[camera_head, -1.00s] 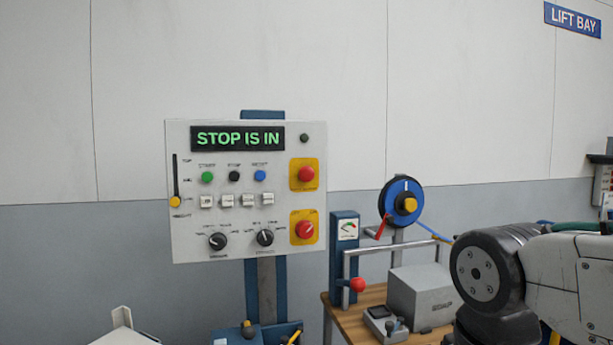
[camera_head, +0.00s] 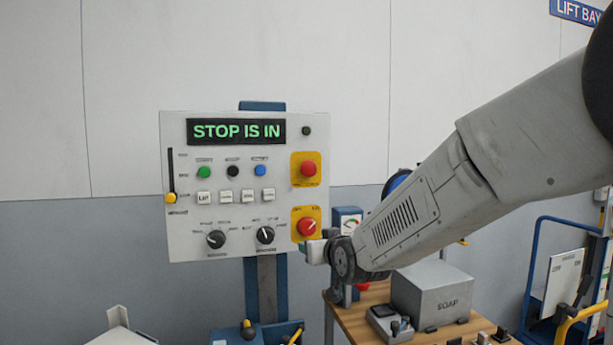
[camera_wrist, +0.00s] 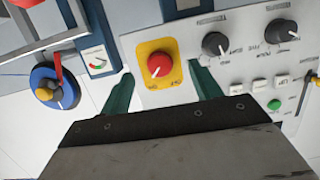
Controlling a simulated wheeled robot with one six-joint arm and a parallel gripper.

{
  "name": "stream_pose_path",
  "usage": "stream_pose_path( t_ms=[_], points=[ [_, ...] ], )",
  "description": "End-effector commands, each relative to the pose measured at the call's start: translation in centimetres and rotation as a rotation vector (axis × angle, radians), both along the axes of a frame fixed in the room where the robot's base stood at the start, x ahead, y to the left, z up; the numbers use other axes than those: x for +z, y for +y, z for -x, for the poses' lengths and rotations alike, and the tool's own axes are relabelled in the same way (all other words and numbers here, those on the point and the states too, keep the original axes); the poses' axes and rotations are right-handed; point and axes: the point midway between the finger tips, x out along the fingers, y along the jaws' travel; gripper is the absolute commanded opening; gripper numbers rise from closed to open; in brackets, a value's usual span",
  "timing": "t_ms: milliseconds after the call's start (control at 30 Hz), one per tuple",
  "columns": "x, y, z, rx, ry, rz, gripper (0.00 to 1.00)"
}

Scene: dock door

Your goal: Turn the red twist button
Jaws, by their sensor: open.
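The red twist button (camera_head: 307,226) is the lower of two red buttons on the right side of the white control panel (camera_head: 180,235). It has a white mark on its face and sits on a yellow plate. In the wrist view the red twist button (camera_wrist: 158,65) lies between and beyond the two green fingers of my gripper (camera_wrist: 160,85). The fingers are spread apart, with nothing held between them. In the head view my arm comes in from the right and its end is beside the panel's lower right edge; the fingers are mostly hidden there.
A second red button (camera_head: 308,168) sits above on its own yellow plate. Two black knobs (camera_head: 215,239) are to the left. The display (camera_head: 236,131) reads "STOP IS IN". A grey box (camera_head: 433,295) and a blue reel (camera_wrist: 50,85) are to the panel's right.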

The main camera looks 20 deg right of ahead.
Motion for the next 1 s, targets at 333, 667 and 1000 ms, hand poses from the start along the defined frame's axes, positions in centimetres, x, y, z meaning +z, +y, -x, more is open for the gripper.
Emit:
stream_pose_path(
  t_ms=[333, 667, 1000],
  points=[
    [12.0, 0.1, -1.3, -0.032, -0.588, -0.007, 0.63],
    [14.1, 0.4, -3.7, -0.031, -0.641, -0.007, 0.63],
    [15.7, 0.3, -7.8, -0.032, -0.639, -0.007, 0.63]
  ],
)
